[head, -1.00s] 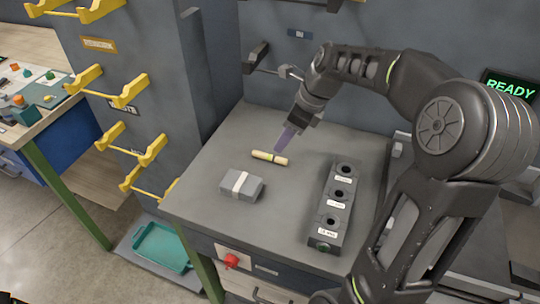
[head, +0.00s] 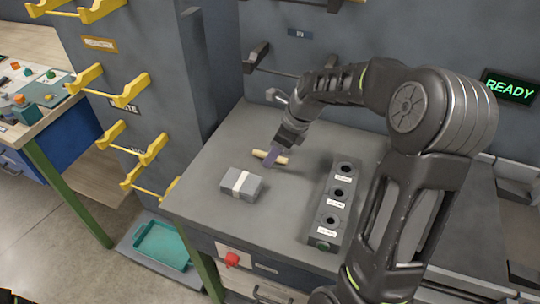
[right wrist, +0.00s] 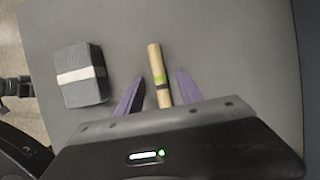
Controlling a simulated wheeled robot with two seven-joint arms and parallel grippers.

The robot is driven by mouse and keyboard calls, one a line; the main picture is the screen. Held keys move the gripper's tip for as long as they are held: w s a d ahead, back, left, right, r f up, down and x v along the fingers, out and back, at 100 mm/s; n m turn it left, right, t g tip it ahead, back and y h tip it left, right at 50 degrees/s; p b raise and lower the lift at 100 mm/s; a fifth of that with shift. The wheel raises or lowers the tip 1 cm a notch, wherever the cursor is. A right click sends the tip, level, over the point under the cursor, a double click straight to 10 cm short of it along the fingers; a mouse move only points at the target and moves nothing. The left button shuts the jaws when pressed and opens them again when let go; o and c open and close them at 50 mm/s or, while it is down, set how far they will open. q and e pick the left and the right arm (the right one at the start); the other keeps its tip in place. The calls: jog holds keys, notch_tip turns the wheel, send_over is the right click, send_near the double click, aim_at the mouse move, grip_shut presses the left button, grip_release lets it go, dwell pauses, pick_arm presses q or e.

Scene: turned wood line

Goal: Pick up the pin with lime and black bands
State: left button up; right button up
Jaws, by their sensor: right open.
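The pin with lime and black bands (head: 282,159) is a pale wooden cylinder lying on the grey bench top (head: 215,155). In the head view my right gripper (head: 272,157) is over its middle and hides the bands. My left gripper is not in view.
A grey box with a pale strap (head: 241,184) sits left of the pin. A dark block with several labelled holes (head: 329,222) stands to the right. Yellow wall brackets (head: 145,150) are at the left, and a red knob (head: 232,260) is on the bench front.

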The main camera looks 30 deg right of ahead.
dwell(0.6)
grip_shut()
dwell(0.4)
